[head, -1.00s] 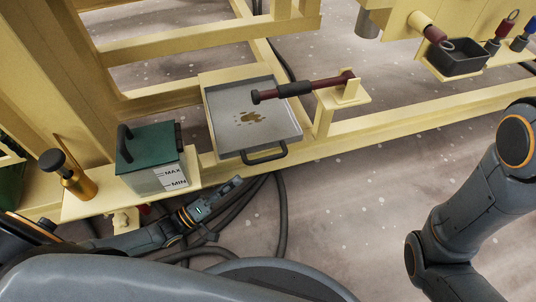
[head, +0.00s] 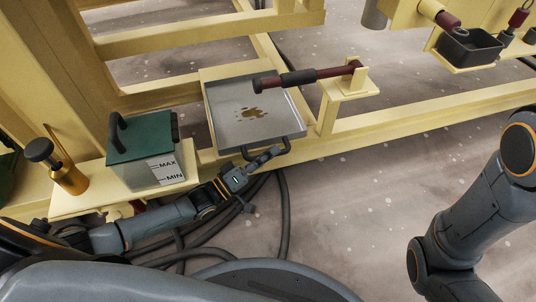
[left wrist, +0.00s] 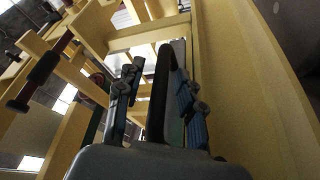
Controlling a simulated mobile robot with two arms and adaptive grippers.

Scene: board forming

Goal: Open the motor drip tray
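The motor drip tray (head: 228,128) is a shallow grey metal pan with a brown oil stain, set in the yellow frame. Its dark handle (head: 289,146) is on the front side and is partly hidden by my left gripper (head: 268,158). In the left wrist view, a dark bar that looks like the handle (left wrist: 160,88) stands between the two fingers of my left gripper (left wrist: 153,92). The fingers are apart, with a clear gap between the left finger and the bar; the right finger is close to it. My right gripper is out of view.
A green-topped container (head: 143,140) marked MAX and MIN stands left of the tray, beside a brass cylinder with a black knob (head: 66,175). A dark red lever (head: 330,72) reaches over the tray's right side. Black cables (head: 283,205) lie on the floor below.

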